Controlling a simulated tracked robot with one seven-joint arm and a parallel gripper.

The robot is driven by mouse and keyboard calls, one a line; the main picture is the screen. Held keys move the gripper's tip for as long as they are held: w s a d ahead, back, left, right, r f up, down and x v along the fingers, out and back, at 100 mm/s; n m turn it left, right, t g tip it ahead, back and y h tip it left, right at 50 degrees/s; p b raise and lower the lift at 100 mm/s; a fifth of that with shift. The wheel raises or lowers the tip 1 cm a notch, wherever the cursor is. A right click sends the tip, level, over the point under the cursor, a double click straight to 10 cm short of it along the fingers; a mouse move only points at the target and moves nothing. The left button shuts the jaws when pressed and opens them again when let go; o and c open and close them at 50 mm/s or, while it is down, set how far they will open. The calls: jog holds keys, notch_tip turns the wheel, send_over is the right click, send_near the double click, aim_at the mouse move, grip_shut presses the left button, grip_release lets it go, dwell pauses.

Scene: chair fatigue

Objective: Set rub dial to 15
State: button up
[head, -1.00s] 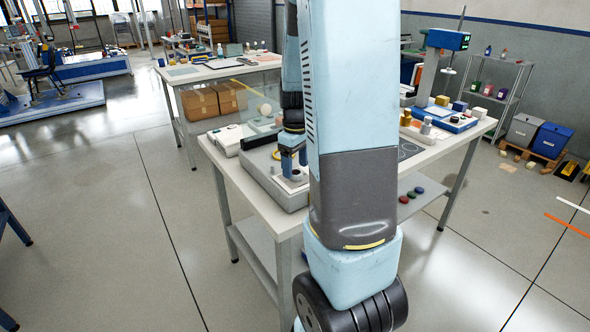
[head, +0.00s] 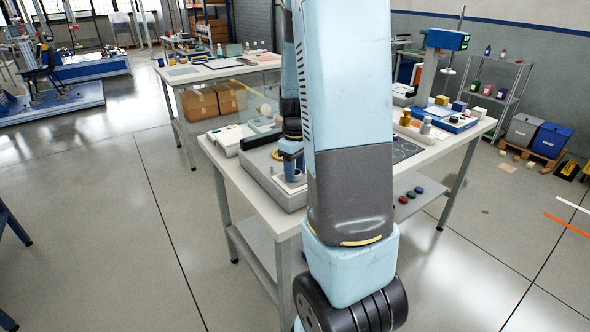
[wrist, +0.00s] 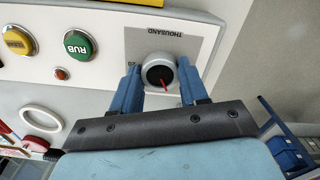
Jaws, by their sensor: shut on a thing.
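The red pointer is toward my palm, slightly right of straight down. My gripper (wrist: 160,73) is shut on the dial, with one blue finger on each side. Most scale marks are covered or too small to read. In the head view my gripper (head: 291,160) is low over the grey machine (head: 264,178), and the dial is hidden.
A green RUB button (wrist: 77,45), a yellow button (wrist: 18,41) and a small red-orange knob (wrist: 61,74) sit left of the dial. The machine stands at the near corner of a white bench (head: 228,160). My arm blocks the bench's middle.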

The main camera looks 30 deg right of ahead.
jog(key=shift+c, duration=1.2)
jog(key=m, duration=0.4)
jog(key=shift+m, duration=0.3)
jog(key=m, duration=0.3)
jog(key=shift+m, duration=1.9)
